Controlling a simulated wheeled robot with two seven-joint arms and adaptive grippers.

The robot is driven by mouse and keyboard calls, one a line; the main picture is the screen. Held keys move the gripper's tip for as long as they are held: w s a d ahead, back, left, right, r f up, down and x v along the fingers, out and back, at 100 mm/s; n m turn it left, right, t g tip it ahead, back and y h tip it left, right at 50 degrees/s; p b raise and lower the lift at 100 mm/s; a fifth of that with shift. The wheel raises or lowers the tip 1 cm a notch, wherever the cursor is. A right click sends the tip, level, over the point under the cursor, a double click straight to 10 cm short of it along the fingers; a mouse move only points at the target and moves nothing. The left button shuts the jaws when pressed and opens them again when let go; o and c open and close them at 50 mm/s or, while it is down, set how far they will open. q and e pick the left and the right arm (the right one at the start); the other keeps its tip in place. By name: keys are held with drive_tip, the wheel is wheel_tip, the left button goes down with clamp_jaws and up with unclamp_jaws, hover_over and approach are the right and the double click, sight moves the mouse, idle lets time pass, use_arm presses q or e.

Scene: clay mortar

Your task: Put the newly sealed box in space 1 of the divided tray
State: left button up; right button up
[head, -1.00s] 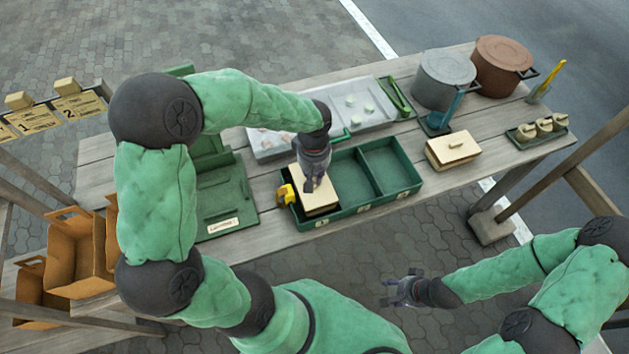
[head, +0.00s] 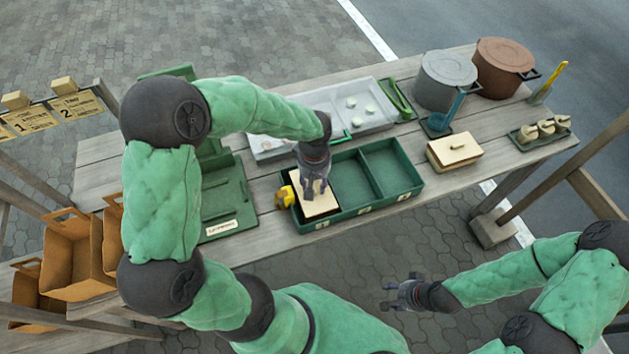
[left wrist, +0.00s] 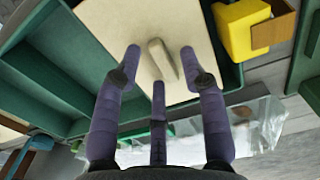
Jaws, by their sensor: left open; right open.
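A pale, flat-lidded box (head: 318,208) sits in the left compartment of the green divided tray (head: 373,209). The tray's other two compartments are empty. My left gripper (head: 315,190) is above the box. In the left wrist view, its spread fingers (left wrist: 160,70) are open, with the tan handle (left wrist: 162,60) of the box lid (left wrist: 115,25) showing between them. Whether any finger touches the lid I cannot tell. My right gripper (head: 392,294) is open and empty, away from the table's front edge.
A yellow object (head: 284,196) is at the tray's left end. Another lidded box (head: 454,150) stands right of the tray. A clear-looking tray with pale lumps (head: 370,108), two pots (head: 445,78) and a small green tray (head: 540,133) are behind. Brown open boxes (head: 75,250) stand at left.

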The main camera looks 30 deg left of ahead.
use_arm(q)
wheel_tip(320, 180, up, 12)
drive_tip(key=p, duration=0.3)
drive_tip(key=shift+r+p, duration=0.15)
drive_tip(key=shift+p, duration=0.2)
